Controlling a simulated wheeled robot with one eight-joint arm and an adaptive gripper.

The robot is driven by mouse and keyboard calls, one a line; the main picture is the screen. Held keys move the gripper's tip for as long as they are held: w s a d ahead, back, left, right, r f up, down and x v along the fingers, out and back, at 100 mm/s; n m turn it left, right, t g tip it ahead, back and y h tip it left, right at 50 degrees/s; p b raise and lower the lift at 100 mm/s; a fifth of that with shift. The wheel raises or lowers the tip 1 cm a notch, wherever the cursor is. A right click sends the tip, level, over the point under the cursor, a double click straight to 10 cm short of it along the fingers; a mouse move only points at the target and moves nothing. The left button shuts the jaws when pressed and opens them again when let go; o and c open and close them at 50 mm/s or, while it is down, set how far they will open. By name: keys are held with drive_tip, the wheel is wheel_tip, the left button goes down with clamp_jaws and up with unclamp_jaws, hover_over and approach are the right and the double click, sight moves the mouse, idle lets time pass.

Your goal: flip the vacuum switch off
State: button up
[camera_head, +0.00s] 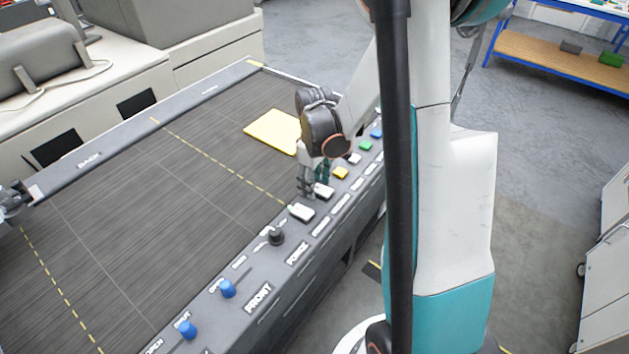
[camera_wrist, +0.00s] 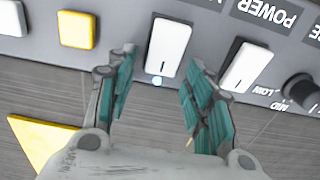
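A row of controls runs along the front panel (camera_head: 262,262). A white rocker switch (camera_wrist: 168,47) lies between and just beyond my fingertips in the wrist view; its label is cut off, so I cannot read whether it is the vacuum switch. In the head view it seems to be the white rocker (camera_head: 323,190) beside my fingers. A second white rocker (camera_wrist: 246,67) sits below the POWER label, also seen in the head view (camera_head: 301,212). My gripper (camera_wrist: 165,62) is open and empty, close over the panel's inner edge; it also shows in the head view (camera_head: 314,186). Contact cannot be told.
A yellow button (camera_wrist: 77,30) and a white button (camera_wrist: 12,18) sit left of the rockers in the wrist view. A yellow sheet (camera_head: 275,131) lies on the dark bed (camera_head: 130,200).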

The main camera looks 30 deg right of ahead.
sight(328, 192)
drive_tip(key=c, duration=0.8)
drive_tip(key=shift+s+d+r+t+y+b, duration=0.1)
drive_tip(key=shift+s+t+y+b, duration=0.25)
drive_tip(key=shift+t, duration=0.3)
drive_tip(key=shift+s+d+r+t+y+b, duration=0.15)
drive_tip(key=shift+t+b, duration=0.25)
drive_tip(key=shift+t, duration=0.25)
drive_tip(key=shift+c, duration=0.2)
drive_tip(key=shift+a+r+t, duration=0.1)
drive_tip(key=shift+a+t, duration=0.05)
drive_tip(key=shift+t, duration=0.35)
drive_tip(key=o, duration=1.1)
drive_tip(key=shift+w, duration=0.1)
drive_tip(key=shift+c, duration=0.2)
drive_tip(key=v, duration=1.2)
